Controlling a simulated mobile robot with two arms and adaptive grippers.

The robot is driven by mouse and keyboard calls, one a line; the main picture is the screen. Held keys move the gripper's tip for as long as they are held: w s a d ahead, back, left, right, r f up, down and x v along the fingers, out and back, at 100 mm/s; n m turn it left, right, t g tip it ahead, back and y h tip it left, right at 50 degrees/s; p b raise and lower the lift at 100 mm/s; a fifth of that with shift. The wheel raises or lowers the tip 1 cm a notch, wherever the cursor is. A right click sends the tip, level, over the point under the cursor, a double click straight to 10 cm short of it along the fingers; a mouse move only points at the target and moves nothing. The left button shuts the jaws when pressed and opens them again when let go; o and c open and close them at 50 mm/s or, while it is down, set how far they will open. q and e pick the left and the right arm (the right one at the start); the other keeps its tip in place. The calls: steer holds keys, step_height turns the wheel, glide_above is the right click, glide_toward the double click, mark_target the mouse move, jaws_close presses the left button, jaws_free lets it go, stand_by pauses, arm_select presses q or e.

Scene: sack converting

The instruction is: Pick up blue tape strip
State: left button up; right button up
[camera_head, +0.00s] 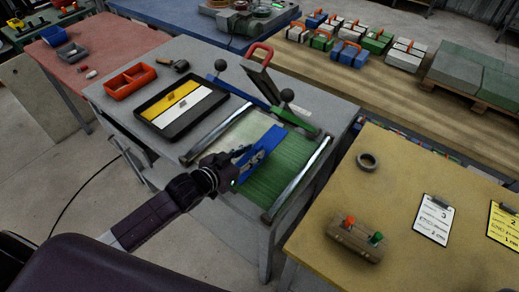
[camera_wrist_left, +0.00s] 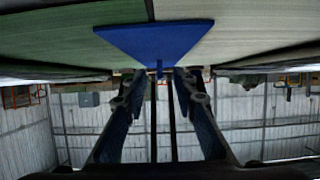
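The blue tape strip (camera_head: 272,138) lies across the green woven sheet (camera_head: 285,163) on the grey bench, between two metal rails. My left gripper (camera_head: 243,158) reaches in from the lower left and covers part of the strip. In the left wrist view the strip (camera_wrist_left: 155,42) appears as a broad blue shape just beyond the fingertips, its narrow lower end between them. The left fingers (camera_wrist_left: 160,78) stand apart, with a gap showing between them; I see no firm grip. Any contact with the strip is unclear. My right gripper is not in view.
A black tray (camera_head: 153,117) with yellow and white strips and an orange bin (camera_head: 117,92) stand left. A red-handled lever (camera_head: 262,80) rises behind the sheet. At right, a table (camera_head: 440,275) bears a tape roll (camera_head: 367,162), a wooden block (camera_head: 352,243) and clipboards.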

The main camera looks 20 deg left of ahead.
mark_target(259, 149)
arm_select(q)
steer(key=shift+x, duration=1.15)
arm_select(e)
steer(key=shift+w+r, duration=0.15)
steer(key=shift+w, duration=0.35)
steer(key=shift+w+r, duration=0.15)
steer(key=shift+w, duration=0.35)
arm_select(q)
steer(key=shift+c, duration=0.2)
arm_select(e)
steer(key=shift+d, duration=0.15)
arm_select(q)
jaws_close()
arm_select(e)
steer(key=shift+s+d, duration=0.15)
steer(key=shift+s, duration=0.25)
arm_select(q)
steer(key=shift+r, duration=0.1)
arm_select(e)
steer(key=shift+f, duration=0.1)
